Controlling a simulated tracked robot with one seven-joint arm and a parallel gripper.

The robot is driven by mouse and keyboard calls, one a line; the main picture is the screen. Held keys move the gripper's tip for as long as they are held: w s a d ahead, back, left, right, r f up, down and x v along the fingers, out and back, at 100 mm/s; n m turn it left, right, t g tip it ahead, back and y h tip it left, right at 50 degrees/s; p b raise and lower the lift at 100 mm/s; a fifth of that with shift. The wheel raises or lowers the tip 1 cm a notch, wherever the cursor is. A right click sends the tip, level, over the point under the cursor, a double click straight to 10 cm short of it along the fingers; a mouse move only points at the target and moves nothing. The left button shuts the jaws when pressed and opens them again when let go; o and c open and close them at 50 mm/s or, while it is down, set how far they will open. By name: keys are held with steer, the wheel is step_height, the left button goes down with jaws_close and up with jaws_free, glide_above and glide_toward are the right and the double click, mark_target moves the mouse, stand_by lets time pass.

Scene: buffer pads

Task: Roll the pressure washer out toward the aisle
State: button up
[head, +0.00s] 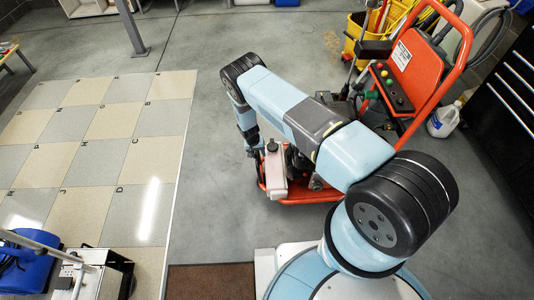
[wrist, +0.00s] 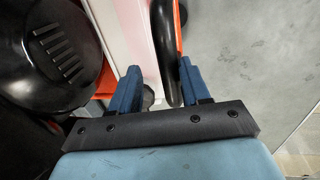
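The pressure washer (head: 408,62) stands on the grey floor under and behind my arm. It has an orange tube frame, an orange control panel with coloured knobs, and a white tank (head: 275,172) low at its left end. My arm hides much of its middle. My gripper (head: 252,148) points down beside the white tank. In the wrist view its two blue fingers (wrist: 158,72) are apart. A black curved bar (wrist: 164,45) of the washer runs between them, nearer the right finger, with the pale tank behind it. I cannot tell whether a finger touches the bar.
Lettered beige and grey floor tiles (head: 107,155) lie to the left, with bare floor between them and the washer. A yellow mop bucket (head: 357,40) and a white jug (head: 444,121) stand near the washer. A black drawer cabinet (head: 510,85) is at right. A blue-drummed machine (head: 28,262) is at lower left.

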steer(key=shift+o, duration=0.2)
steer(key=shift+d, duration=0.1)
step_height(320, 180, up, 13)
steer(key=a, duration=0.2)
steer(key=shift+a+r, duration=0.15)
steer(key=shift+a, duration=0.2)
stand_by(0.4)
